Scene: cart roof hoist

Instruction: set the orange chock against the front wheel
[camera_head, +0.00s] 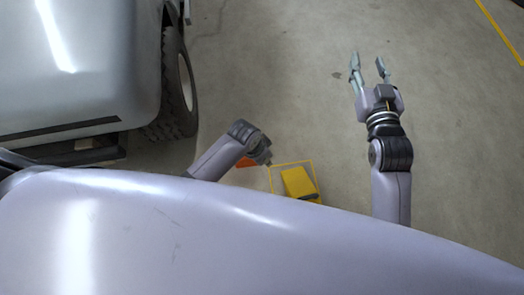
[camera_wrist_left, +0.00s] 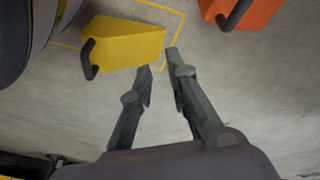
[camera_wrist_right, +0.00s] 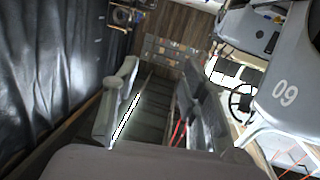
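The orange chock (camera_head: 248,160) lies on the floor right of the wheel (camera_head: 178,85), partly hidden by my left arm. In the left wrist view the orange chock (camera_wrist_left: 258,12) with its black handle is at the top right, cut by the edge. My left gripper (camera_wrist_left: 158,62) is partly open and empty, its fingertips apart from the orange chock. A yellow chock (camera_wrist_left: 125,43) is beyond the left fingertip. My right gripper (camera_head: 368,62) is open and empty over bare floor, away from both chocks.
The grey cart (camera_head: 70,70) fills the upper left. A yellow outline (camera_head: 290,163) surrounds the yellow chock on the floor. The floor between wheel and right gripper is clear. The right wrist view shows a dark curtain (camera_wrist_right: 60,60) and a body marked 09 (camera_wrist_right: 285,85).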

